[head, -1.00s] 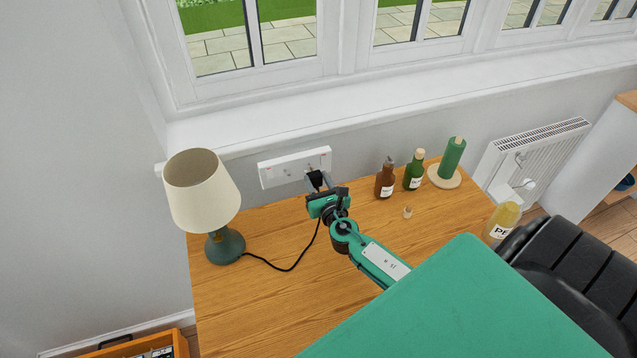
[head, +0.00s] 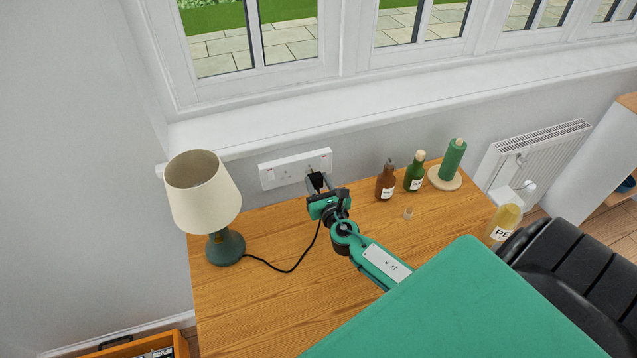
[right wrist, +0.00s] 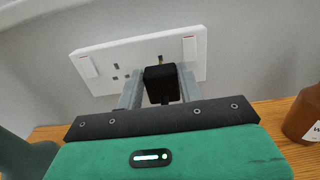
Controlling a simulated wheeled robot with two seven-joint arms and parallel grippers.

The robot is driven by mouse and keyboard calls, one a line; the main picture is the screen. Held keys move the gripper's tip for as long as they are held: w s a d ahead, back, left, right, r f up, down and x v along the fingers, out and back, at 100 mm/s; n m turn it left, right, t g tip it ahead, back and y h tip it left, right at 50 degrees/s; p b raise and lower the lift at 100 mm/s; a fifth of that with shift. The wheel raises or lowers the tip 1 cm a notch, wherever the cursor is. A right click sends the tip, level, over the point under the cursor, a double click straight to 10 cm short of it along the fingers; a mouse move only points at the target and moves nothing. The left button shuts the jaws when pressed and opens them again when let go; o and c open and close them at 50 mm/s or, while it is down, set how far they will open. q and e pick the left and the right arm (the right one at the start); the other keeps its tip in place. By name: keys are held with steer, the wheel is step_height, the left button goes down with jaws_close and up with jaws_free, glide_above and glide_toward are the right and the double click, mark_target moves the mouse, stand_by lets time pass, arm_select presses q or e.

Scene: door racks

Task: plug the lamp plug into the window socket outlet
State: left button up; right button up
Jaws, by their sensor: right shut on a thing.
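The white double socket outlet (head: 290,169) is on the wall below the window sill. The black lamp plug (head: 316,180) is at its right half. My right gripper (head: 318,184) is shut on the plug. In the right wrist view the plug (right wrist: 160,84) sits between the two grey fingers (right wrist: 158,88), in front of the right half of the outlet (right wrist: 125,62), with part of a hole showing above it. I cannot tell whether its pins are in the holes. The lamp (head: 203,195) stands at the left of the desk, its black cord (head: 285,270) running to the plug. My left gripper is not in view.
A black chair (head: 580,285) is at the right.

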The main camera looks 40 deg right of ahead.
mark_target(317, 180)
steer(key=shift+x, duration=1.7)
steer(key=o, duration=1.2)
steer(key=shift+c, duration=0.2)
steer(key=b+v, duration=0.2)
steer(key=v, duration=1.1)
steer(key=shift+s, duration=0.35)
steer(key=shift+a, duration=0.1)
